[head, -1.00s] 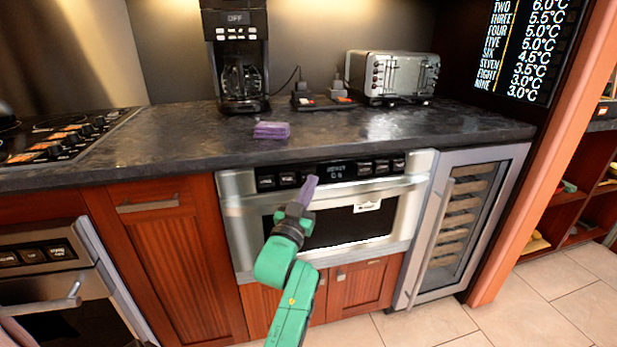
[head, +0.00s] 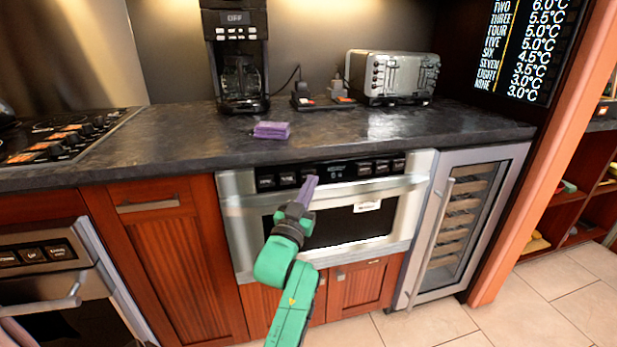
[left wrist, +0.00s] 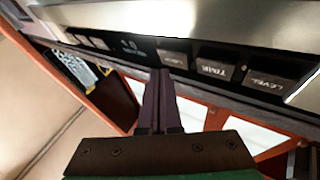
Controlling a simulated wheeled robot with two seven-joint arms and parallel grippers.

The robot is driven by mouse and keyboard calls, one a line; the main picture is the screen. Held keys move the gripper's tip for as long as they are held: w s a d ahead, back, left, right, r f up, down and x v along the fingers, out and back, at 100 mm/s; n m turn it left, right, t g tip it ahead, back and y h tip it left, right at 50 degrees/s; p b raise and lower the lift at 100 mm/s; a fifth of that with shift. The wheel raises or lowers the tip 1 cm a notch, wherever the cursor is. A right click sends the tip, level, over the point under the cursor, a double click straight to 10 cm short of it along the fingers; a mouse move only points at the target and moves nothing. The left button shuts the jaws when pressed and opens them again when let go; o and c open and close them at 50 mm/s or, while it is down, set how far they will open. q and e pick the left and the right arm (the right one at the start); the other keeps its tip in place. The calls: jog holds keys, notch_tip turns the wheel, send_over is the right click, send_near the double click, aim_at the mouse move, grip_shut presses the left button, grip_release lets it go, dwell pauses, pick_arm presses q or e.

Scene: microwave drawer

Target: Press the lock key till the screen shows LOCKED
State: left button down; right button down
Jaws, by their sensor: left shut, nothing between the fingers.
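The microwave drawer (head: 405,205) is set under the counter, with a dark key strip along its top. My left gripper (head: 311,181) is shut and empty, its purple fingers pointing up at the strip just left of the screen (head: 337,170). In the left wrist view the strip appears upside down. The lock key (left wrist: 174,58) is right at the tips of the shut fingers (left wrist: 161,74); I cannot tell whether they touch. The screen (left wrist: 131,46) shows small faint characters there that I cannot read. In the head view the fingertips largely hide the lock key. My right gripper is not in view.
The time key (left wrist: 213,69) and level key (left wrist: 265,83) are beside the lock key. More keys (head: 382,166) are right of the screen. The drawer handle (head: 350,190) runs below the strip. The counter edge (head: 200,170) overhangs above.

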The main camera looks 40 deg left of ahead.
pick_arm(q)
jog(key=shift+w+a+f, duration=0.1)
jog(key=shift+w+a, duration=0.15)
jog(key=shift+a, duration=0.1)
jog(key=shift+w+a, duration=0.2)
jog(key=shift+a, duration=0.1)
dwell(0.7)
jog(key=shift+d, duration=0.1)
jog(key=shift+s+d+p, duration=0.45)
jog(key=shift+d+p, duration=0.1)
jog(key=s+d, duration=0.1)
jog(key=s+d+p, duration=0.1)
jog(key=d+r+p, duration=0.1)
jog(key=d, duration=0.1)
jog(key=shift+s, duration=0.4)
